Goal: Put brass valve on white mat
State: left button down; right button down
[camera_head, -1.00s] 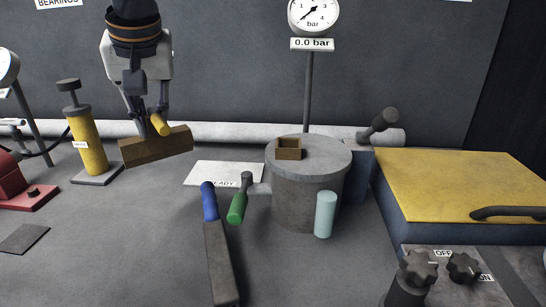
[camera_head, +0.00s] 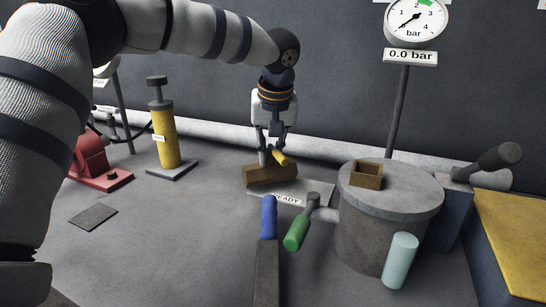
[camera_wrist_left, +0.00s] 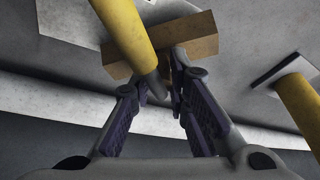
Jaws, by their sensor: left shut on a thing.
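The brass valve, a brown-gold bar with a yellow cylinder on it (camera_head: 262,178), hangs from my left gripper (camera_head: 270,150). In the wrist view the bar (camera_wrist_left: 195,40) lies across beyond the fingertips of the left gripper (camera_wrist_left: 165,88), which are shut on the valve near its yellow cylinder. The white mat (camera_head: 318,187), marked READY, lies flat on the bench. The valve overlaps its left part in the head view and hides some of it. I cannot tell whether the valve touches the mat. My right gripper is not in view.
A grey drum (camera_head: 375,235) with a small brass box (camera_head: 366,175) on top stands right of the mat. Blue-handled (camera_head: 268,217) and green-handled (camera_head: 298,232) tools are in front. A yellow pump (camera_head: 165,135) stands to the left. A pale pipe runs behind.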

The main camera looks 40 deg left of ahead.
pick_arm(q)
jog(key=shift+f, duration=0.5)
jog(key=shift+f, duration=0.1)
jog(key=c, duration=1.5)
grip_release()
jog(key=shift+c, duration=0.2)
jog(key=v, duration=1.2)
